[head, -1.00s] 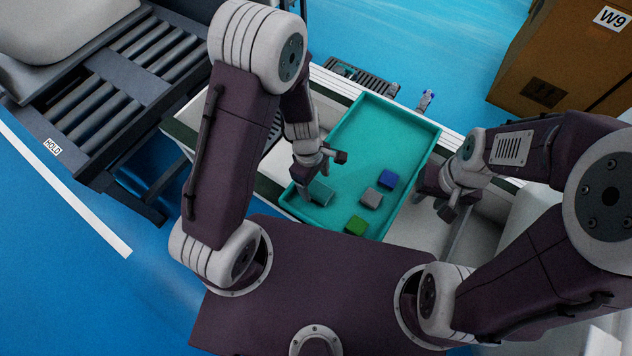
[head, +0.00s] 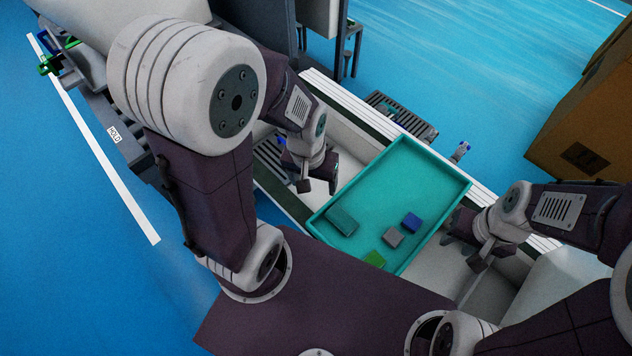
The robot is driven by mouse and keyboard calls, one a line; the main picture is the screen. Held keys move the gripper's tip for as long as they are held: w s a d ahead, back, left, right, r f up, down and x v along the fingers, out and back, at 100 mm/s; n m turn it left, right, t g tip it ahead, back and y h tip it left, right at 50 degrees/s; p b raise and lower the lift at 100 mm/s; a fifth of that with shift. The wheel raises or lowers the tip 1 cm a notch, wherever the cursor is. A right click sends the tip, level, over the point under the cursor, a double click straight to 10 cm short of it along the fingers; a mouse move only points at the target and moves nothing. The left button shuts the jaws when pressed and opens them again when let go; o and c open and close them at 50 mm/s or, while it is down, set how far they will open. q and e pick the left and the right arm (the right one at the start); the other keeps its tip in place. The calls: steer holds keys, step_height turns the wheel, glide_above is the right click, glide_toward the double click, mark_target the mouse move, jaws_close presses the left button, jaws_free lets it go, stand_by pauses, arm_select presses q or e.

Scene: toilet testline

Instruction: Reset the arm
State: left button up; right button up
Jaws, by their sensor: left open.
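My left gripper (head: 318,183) is open and empty, above the pale conveyor surface just left of the teal tray (head: 408,143). My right gripper (head: 463,251) hangs just right of the tray with its fingers apart and nothing seen between them. In the tray lie a teal block (head: 342,220) at the left, a grey block (head: 393,237), a blue block (head: 411,221) and a green block (head: 374,259) near the front edge.
A cardboard box (head: 590,130) stands at the upper right. A dark roller rack (head: 402,115) lies behind the tray. White rails (head: 350,103) border the line at the back. Blue floor is open at the left.

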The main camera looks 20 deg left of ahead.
arm_select(q)
steer(key=shift+s+a+r+m, duration=0.15)
steer(key=shift+a+r+m, duration=0.1)
steer(key=shift+m, duration=0.35)
